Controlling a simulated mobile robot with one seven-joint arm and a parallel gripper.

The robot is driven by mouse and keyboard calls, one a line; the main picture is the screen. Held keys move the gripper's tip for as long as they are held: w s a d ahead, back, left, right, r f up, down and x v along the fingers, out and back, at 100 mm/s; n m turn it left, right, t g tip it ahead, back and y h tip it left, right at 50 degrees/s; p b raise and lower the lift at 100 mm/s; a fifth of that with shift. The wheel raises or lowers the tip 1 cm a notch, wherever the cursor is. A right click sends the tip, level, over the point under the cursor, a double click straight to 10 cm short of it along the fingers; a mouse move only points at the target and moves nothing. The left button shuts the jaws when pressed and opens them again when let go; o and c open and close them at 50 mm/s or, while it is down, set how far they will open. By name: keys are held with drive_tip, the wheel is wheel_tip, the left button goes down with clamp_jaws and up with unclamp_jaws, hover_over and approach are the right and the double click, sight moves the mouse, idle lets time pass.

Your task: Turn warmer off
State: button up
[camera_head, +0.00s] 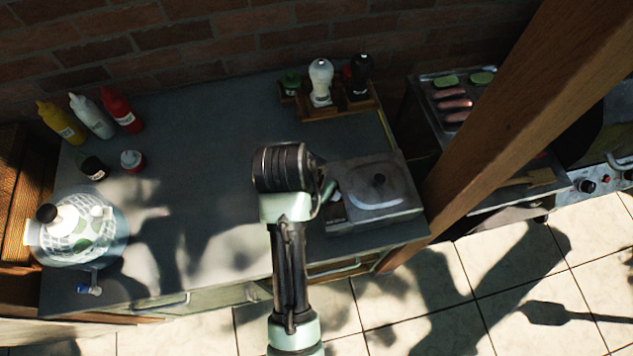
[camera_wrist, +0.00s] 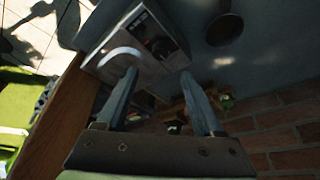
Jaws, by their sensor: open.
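The warmer, a low metal box (camera_head: 402,203) with a lid and dark knob, sits at the right end of the grey table. A dark panel with small pale marks lies along its left side (camera_head: 337,207). In the wrist view the warmer (camera_wrist: 113,58) is beyond my fingers, its dark panel (camera_wrist: 160,42) facing me. My gripper (camera_wrist: 158,73) is open and empty. In the head view my wrist hides most of it, just left of the warmer. Whether a finger touches the warmer, and the switch's setting, I cannot tell.
A wooden rack (camera_head: 336,110) with shakers stands behind the warmer. A wooden post (camera_head: 500,110) rises close to its right, with a grill (camera_head: 455,80) beyond. Several sauce bottles and a glass vessel (camera_head: 118,235) are at the left. The table's middle is clear.

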drive_tip(key=v, duration=0.3)
drive_tip(key=shift+r, duration=0.15)
idle(0.5)
drive_tip(key=w+r+n+t+y+b, duration=0.15)
drive_tip(key=w+r+t, duration=0.25)
drive_tip(key=r, duration=0.4)
drive_tip(key=w+r+t+b, duration=0.2)
drive_tip(key=w+r+t, duration=0.15)
drive_tip(key=r, duration=0.45)
drive_tip(key=w+r+n+t+b, duration=0.15)
drive_tip(key=w+r+t, duration=0.25)
drive_tip(key=r, duration=0.4)
drive_tip(key=s+d+r+n+t+b, duration=0.1)
drive_tip(key=s+r+t, duration=0.5)
drive_tip(key=r, duration=0.7)
drive_tip(key=s+d+r+n+t+b, duration=0.1)
drive_tip(key=s+r+t, duration=0.4)
drive_tip(key=r, duration=0.8)
drive_tip(key=s+b, duration=0.1)
drive_tip(key=s, duration=0.2)
drive_tip(key=shift+d+t, duration=0.35)
drive_tip(key=shift+r+y, duration=0.1)
drive_tip(key=shift+y, duration=0.15)
